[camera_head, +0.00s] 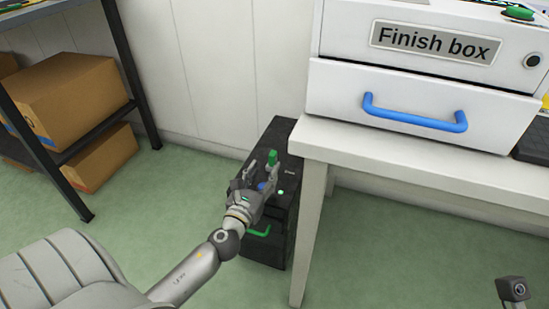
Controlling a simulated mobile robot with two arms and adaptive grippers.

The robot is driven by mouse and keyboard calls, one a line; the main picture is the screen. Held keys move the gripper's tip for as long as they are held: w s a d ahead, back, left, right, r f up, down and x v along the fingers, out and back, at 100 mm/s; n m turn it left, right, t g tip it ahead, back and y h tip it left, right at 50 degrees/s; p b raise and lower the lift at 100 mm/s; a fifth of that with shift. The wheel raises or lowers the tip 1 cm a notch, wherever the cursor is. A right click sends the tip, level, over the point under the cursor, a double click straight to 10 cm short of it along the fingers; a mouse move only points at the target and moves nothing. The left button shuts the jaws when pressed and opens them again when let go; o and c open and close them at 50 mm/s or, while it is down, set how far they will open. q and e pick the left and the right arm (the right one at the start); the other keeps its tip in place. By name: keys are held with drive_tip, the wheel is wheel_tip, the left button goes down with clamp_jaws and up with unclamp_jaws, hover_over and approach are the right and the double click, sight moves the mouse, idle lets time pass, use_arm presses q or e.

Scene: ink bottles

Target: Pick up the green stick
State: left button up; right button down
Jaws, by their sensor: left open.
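The green stick (272,158) stands upright on the black cabinet (283,135) beside the white table. Only its upper part shows clearly; my gripper's fingers hide the lower part. My left gripper (263,174) is over the cabinet, with its fingers apart around or just in front of the stick. From this view I cannot tell whether a finger touches it. A small blue thing (262,186) shows between the fingers.
The white table (420,170) is right of the cabinet and carries a white Finish box (400,95) with a blue handle. A dark shelf (130,60) with cardboard boxes (72,95) stands at the left. Green floor lies open between shelf and cabinet.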

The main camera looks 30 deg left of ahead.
sight(271, 157)
use_arm(q)
drive_tip(key=shift+a+f+b+x, duration=0.15)
drive_tip(key=shift+b+x, duration=0.35)
drive_tip(key=shift+x, duration=1.6)
drive_tip(key=shift+a+f+b+x, duration=0.15)
drive_tip(key=shift+b+x, duration=0.35)
drive_tip(key=shift+x, duration=1.6)
drive_tip(key=shift+s, duration=0.1)
clamp_jaws()
